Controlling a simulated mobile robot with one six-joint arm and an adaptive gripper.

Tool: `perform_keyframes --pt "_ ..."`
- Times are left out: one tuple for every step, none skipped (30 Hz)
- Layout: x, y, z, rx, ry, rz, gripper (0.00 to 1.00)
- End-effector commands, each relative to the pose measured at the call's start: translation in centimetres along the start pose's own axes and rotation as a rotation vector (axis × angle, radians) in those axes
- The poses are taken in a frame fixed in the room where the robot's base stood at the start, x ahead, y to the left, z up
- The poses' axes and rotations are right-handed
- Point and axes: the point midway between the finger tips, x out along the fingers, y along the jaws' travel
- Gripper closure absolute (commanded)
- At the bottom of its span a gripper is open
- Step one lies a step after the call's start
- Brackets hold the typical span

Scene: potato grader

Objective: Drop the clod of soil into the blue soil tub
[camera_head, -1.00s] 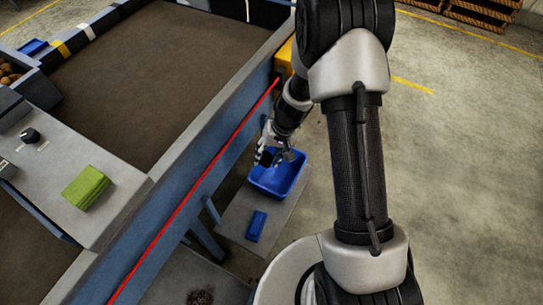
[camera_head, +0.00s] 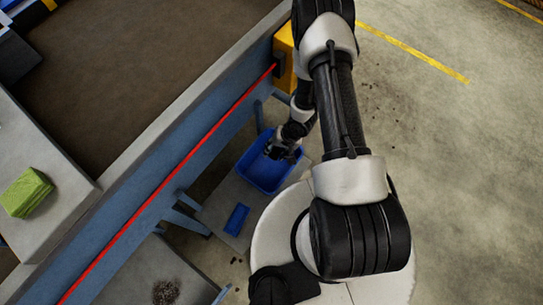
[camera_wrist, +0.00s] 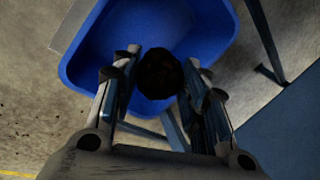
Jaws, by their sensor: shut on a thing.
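The blue soil tub (camera_head: 250,178) stands on a grey platform beside the grader's blue frame. It also fills the upper middle of the wrist view (camera_wrist: 215,30). My gripper (camera_head: 283,150) is over the tub in the head view. In the wrist view my gripper (camera_wrist: 165,85) is shut on the dark, roundish clod of soil (camera_wrist: 160,74), with a finger on each side. The tub's floor shows behind the clod. In the head view I cannot make out the clod apart from the dark gripper.
A small blue object (camera_head: 236,219) lies on the platform in front of the tub. The grader's blue side rail with a red cord (camera_head: 170,180) runs along the left. A green block (camera_head: 27,192) lies on the grey ledge. Open concrete floor is at right.

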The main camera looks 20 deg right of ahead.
Motion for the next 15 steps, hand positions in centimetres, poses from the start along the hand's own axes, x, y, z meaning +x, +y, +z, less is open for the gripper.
perform_keyframes --pt "0.3 0.1 0.1 0.001 0.0 0.0 0.85" --pt "0.5 0.2 0.1 0.001 0.0 0.0 0.85" --pt "0.7 0.3 0.1 0.001 0.0 0.0 0.85" --pt "1.0 0.3 0.0 0.001 0.001 0.0 0.85" --pt "1.2 0.4 0.0 0.0 0.001 0.0 0.85" --pt "1.6 0.5 0.0 0.0 0.001 0.0 0.85" --pt "1.9 0.6 0.0 0.0 0.001 0.0 0.85" --pt "2.3 0.7 0.0 0.0 0.001 0.0 0.85" --pt "2.8 0.9 0.0 0.0 0.001 0.0 0.85" --pt "3.1 1.0 0.0 0.0 0.001 0.0 0.85" --pt "3.5 1.1 0.0 0.0 0.001 -0.001 0.85" --pt "4.0 1.2 0.0 0.0 0.001 -0.001 0.85" --pt "4.3 1.3 0.0 0.0 0.001 -0.001 0.85" --pt "4.7 1.4 0.0 0.0 0.001 -0.001 0.85" --pt "5.0 1.6 0.0 0.0 0.001 -0.001 0.85"
